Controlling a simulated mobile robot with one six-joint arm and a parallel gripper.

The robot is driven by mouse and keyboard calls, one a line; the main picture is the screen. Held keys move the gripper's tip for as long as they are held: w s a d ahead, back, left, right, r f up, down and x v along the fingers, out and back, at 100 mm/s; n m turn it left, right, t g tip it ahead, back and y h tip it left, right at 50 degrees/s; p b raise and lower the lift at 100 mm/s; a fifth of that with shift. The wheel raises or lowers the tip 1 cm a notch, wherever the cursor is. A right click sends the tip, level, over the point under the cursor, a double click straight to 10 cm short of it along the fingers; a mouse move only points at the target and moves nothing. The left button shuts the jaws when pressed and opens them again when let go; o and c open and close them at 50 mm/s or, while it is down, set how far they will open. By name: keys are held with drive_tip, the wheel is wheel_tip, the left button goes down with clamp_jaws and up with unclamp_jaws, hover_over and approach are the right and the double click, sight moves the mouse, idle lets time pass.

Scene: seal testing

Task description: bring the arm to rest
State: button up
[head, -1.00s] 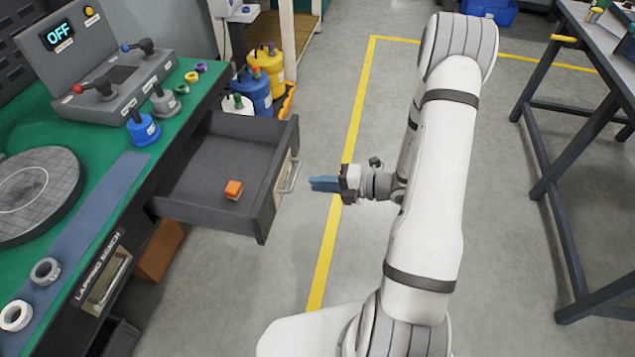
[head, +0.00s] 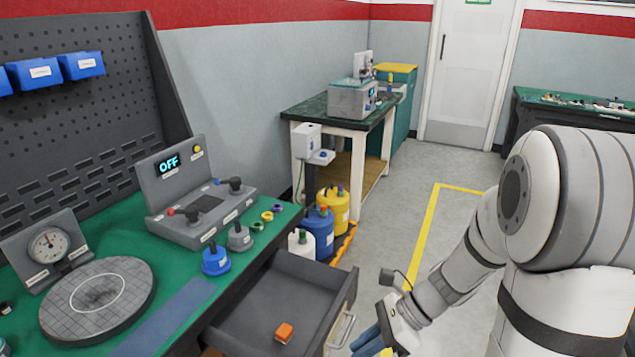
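My white arm (head: 560,210) fills the right side of the head view. My gripper (head: 366,342), with blue fingers, is low in the picture, just right of the open drawer (head: 345,290) and close to its handle. The fingertips run toward the bottom edge, and part of the gripper is cut off there. From this angle I cannot tell whether the fingers are open or shut. I see no object held in them.
The drawer juts from the green lapping bench (head: 130,225) with an orange block (head: 284,333) inside. Blue and yellow canisters (head: 333,208) stand beyond it. A side table (head: 290,112) is farther back. Open floor lies around the yellow line (head: 424,235).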

drive_tip(key=s+d+r+n+t+h+p, duration=0.2)
drive_tip(key=s+d+r+n+h, duration=0.1)
drive_tip(key=r+n, duration=0.5)
drive_tip(key=s+d+r+n+t+h+p, duration=0.2)
drive_tip(key=r+n+h, duration=0.4)
drive_tip(key=n, duration=0.5)
drive_tip(key=shift+s+d+r+p, duration=0.5)
drive_tip(key=shift+d+r, duration=0.2)
drive_tip(key=shift+r, duration=0.15)
